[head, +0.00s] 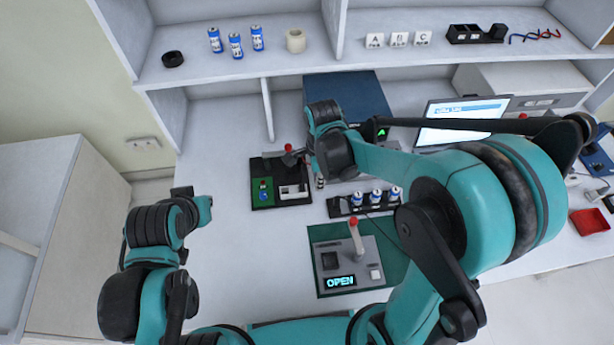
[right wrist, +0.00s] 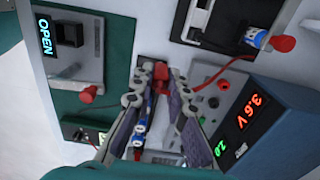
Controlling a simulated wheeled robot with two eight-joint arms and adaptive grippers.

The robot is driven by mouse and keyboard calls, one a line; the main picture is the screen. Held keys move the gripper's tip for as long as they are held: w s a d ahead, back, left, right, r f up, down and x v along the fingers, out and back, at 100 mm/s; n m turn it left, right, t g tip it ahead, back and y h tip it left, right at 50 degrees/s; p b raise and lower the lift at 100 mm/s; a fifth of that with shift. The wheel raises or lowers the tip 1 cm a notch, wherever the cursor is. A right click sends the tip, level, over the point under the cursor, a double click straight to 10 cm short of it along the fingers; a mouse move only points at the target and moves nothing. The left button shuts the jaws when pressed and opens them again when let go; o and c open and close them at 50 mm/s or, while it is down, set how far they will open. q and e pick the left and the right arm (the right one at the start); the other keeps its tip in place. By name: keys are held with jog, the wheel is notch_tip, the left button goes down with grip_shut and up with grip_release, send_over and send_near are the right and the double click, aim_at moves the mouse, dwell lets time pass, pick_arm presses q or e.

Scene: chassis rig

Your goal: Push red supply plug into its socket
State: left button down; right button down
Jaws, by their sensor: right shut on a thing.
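My right gripper (right wrist: 160,78) is shut on a red piece (right wrist: 160,71), which looks like the red supply plug and shows between the fingertips. In the head view the right gripper (head: 288,154) is above the black and green tray, with red at its fingers. The supply (right wrist: 245,112), with lit red and green digits, stands to the right of the fingers in the right wrist view. Dark round spots (right wrist: 213,102) on its face may be sockets; I cannot tell which is the plug's. My left gripper (head: 187,193) is raised at the left, its fingers unclear.
A grey box (head: 348,262) with a red-knobbed lever and "OPEN" display stands in front. A rack (head: 345,209) of batteries stands behind it. The black and green tray (head: 262,200) lies below the right gripper. A monitor (head: 455,120) stands right. Bench at the left is clear.

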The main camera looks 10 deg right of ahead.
jog(key=w+d, duration=0.2)
jog(key=w, duration=0.6)
jog(key=w+d, duration=0.3)
jog(key=w, duration=0.5)
jog(key=shift+f+b, duration=0.25)
jog(key=shift+b, duration=0.05)
jog(key=shift+f+b, duration=1.95)
jog(key=shift+f, duration=0.85)
jog(key=shift+f+b, duration=1)
jog(key=shift+f, duration=0.35)
jog(key=c, duration=1.4)
grip_release()
jog(key=shift+r, duration=0.1)
notch_tip(320, 180, up, 12)
jog(key=shift+f, duration=0.1)
